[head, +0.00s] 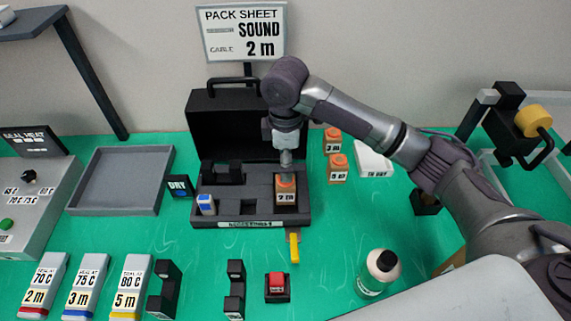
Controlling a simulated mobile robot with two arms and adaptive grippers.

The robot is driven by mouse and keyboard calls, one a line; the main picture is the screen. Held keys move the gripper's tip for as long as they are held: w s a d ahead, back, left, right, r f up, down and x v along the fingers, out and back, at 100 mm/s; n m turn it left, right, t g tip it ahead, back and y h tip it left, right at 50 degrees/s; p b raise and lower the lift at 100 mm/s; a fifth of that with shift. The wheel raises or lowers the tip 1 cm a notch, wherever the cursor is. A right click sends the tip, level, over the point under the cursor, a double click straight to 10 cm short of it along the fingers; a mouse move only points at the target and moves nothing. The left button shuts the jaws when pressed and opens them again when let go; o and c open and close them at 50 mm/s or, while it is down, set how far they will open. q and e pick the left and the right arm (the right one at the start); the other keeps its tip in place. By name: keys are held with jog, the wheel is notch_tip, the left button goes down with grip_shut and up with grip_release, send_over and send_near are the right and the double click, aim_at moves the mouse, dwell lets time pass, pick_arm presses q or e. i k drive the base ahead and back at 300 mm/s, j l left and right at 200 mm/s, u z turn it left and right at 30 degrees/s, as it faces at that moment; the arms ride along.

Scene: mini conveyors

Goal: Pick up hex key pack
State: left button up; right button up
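No item that I can surely name the hex key pack shows. A small white and blue pack (206,204) stands at the left front of the open black case (240,210). A yellow item (294,246) lies on the green mat at the case's front edge. My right gripper (286,165) points down over the case's right compartment, at the top of an orange block labelled 2 m (286,188). Its fingers are too small to tell whether they grip the block. My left gripper is not in view.
A grey tray (118,180) lies left of the case. Orange blocks (337,168) stand right of it. In front are labelled packs (86,286), black holders (235,290), a red button (277,286) and a bottle (379,273). A pack sheet sign (243,32) stands behind.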

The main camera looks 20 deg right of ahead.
aim_at(276, 280)
jog(key=k, duration=2)
